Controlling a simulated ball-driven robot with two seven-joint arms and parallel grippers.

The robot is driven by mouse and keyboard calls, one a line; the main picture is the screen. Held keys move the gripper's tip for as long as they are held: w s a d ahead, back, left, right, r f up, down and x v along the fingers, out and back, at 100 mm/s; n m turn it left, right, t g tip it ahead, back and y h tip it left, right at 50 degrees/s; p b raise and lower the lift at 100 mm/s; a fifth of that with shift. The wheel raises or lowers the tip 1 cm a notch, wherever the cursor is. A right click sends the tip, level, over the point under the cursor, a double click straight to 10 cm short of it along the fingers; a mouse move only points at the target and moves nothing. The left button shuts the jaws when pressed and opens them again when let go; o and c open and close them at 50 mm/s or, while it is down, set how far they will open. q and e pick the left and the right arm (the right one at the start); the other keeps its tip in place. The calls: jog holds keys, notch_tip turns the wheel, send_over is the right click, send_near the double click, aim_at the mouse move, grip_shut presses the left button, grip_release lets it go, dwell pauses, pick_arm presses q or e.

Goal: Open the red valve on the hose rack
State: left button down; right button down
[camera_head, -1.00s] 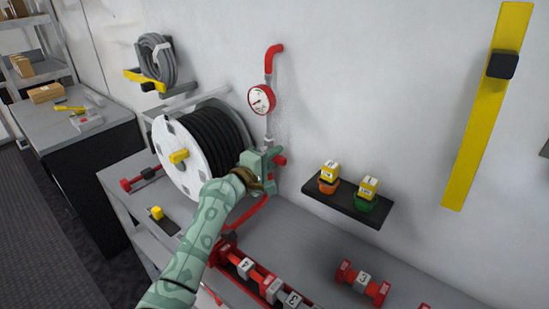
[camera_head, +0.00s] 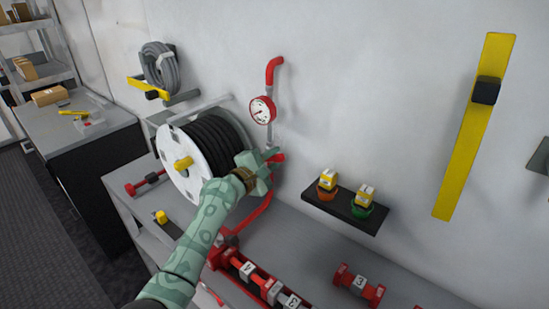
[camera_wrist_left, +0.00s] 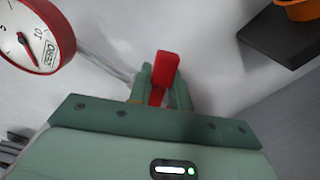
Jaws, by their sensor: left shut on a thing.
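The red valve handle (camera_head: 277,157) is on the pipe below the gauge, beside the hose reel. It also shows in the left wrist view (camera_wrist_left: 166,68), upright between the fingers. My left gripper (camera_head: 266,163) is shut on this handle. In the left wrist view its green fingers (camera_wrist_left: 165,90) stand on both sides of the red lever. The gripper hides most of the valve body in the head view. The red-rimmed pressure gauge (camera_head: 262,109) sits just above, and at the upper left of the wrist view (camera_wrist_left: 36,36). My right gripper is not in view.
The hose reel (camera_head: 196,155) stands close to the left of my gripper. A black wall shelf (camera_head: 345,216) with two small pots is to the right. Red numbered pieces (camera_head: 268,284) lie on the grey bench below. The wall between gauge and yellow strip (camera_head: 475,125) is clear.

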pick_arm(q)
jog(key=shift+w+a+r+n, duration=0.1)
jog(key=shift+a+r+n, duration=0.1)
jog(key=shift+n, duration=0.5)
jog(key=shift+p, duration=0.3)
jog(key=c, duration=1.3)
grip_release()
